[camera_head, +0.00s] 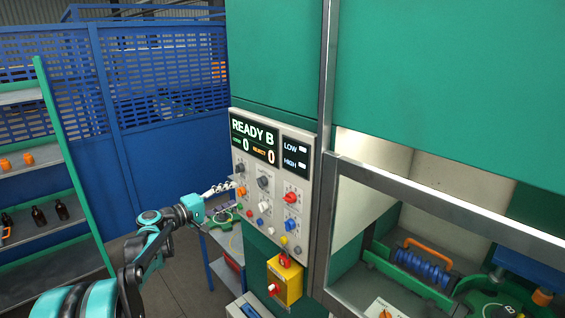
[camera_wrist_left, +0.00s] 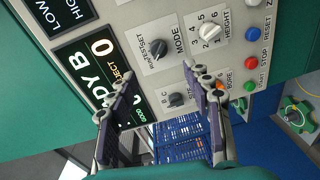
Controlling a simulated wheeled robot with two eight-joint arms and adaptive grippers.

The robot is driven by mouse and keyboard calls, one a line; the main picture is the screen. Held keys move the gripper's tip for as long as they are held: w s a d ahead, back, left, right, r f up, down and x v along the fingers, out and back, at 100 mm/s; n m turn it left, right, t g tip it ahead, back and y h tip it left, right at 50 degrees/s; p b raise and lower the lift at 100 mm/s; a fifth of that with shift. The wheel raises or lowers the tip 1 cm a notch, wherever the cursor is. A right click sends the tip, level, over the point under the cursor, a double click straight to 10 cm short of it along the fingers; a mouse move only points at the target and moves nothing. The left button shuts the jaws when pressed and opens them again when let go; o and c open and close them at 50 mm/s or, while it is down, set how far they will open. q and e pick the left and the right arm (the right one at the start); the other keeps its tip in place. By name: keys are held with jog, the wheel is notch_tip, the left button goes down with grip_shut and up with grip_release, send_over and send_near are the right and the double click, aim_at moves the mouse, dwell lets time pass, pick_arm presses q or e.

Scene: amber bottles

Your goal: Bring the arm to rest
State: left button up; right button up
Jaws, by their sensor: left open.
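My left arm (camera_head: 150,240) reaches in from the lower left in the head view, toward the control panel (camera_head: 304,145). My left gripper (camera_head: 219,188) is in front of the panel's left edge. In the left wrist view the two fingers stand apart, and the gripper (camera_wrist_left: 160,72) is open and empty. Behind the fingers are the panel's display (camera_wrist_left: 100,75) and the mode knob (camera_wrist_left: 158,49). I cannot tell whether a fingertip touches the panel. My right gripper is not in view.
A rack (camera_head: 76,190) with amber bottles (camera_head: 39,216) and orange items stands at the left. A yellow box with a red knob (camera_head: 285,280) sits below the panel. A metal-framed machine opening (camera_head: 440,205) is at the right. Blue mesh fencing (camera_head: 160,80) stands behind.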

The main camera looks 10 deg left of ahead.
pick_arm(q)
jog(key=s+d+f+m+g+y+b, duration=0.5)
jog(key=s+d+f+b, duration=0.5)
jog(key=s+d+f, duration=0.75)
jog(key=s+a+f+m+g+y+b, duration=0.1)
jog(key=s+f+b, duration=0.3)
jog(key=s+f, duration=0.4)
jog(key=s+a+f+m+g+y+b, duration=0.1)
jog(key=s+a+f+m+y+b, duration=0.2)
jog(key=s+f, duration=0.6)
jog(key=s+m+b, duration=0.1)
jog(key=s+b, duration=0.1)
jog(key=s, duration=0.1)
jog(key=shift+s+a+f+y, duration=0.15)
jog(key=shift+s+a+y, duration=0.1)
jog(key=shift+a+y, duration=0.1)
